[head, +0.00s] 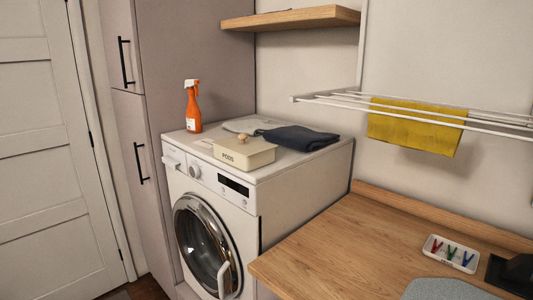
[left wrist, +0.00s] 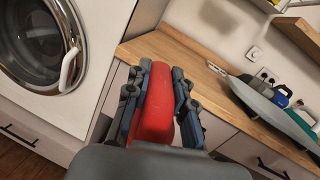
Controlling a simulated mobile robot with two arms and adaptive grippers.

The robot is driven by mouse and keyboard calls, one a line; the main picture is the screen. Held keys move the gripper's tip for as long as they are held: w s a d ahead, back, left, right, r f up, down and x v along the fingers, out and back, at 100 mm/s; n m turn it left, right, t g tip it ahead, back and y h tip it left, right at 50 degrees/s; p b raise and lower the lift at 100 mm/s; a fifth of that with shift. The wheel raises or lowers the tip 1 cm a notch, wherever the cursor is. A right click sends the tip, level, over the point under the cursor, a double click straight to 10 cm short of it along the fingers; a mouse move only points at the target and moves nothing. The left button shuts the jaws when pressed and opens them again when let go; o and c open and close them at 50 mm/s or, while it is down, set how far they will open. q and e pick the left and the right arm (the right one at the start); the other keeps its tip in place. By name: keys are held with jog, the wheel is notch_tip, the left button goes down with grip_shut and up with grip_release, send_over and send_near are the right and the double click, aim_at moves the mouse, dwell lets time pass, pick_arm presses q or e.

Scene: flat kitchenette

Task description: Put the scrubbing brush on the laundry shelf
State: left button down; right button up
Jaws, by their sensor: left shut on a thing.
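In the left wrist view my left gripper (left wrist: 161,74) is shut on a smooth, rounded red thing, which I take to be the scrubbing brush (left wrist: 157,108). Its underside and any bristles are hidden between the fingers. In the head view a wooden wall shelf, which appears to be the laundry shelf (head: 290,19), is at the top, above the washing machine. Neither gripper shows in the head view.
The washing machine (head: 305,195) carries an orange spray bottle (head: 193,110), a pods box (head: 244,153) and dark folded cloth (head: 297,137). A drying rack (head: 330,101) with a yellow cloth (head: 415,127) juts out right of the shelf. The wooden counter (head: 345,245) is mostly clear at left.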

pick_arm(q)
jog(key=shift+s+f+y, duration=0.2)
jog(key=shift+s+y, duration=0.1)
jog(key=shift+s, duration=0.15)
jog(key=s+a+n+t+y, duration=0.3)
jog(key=s+a+n+y, duration=0.3)
jog(key=s+a+y, duration=0.2)
jog(key=shift+s+f+n+y, duration=0.3)
jog(key=shift+s+y, duration=0.4)
jog(key=shift+s, duration=0.55)
jog(key=shift+a+r, duration=0.1)
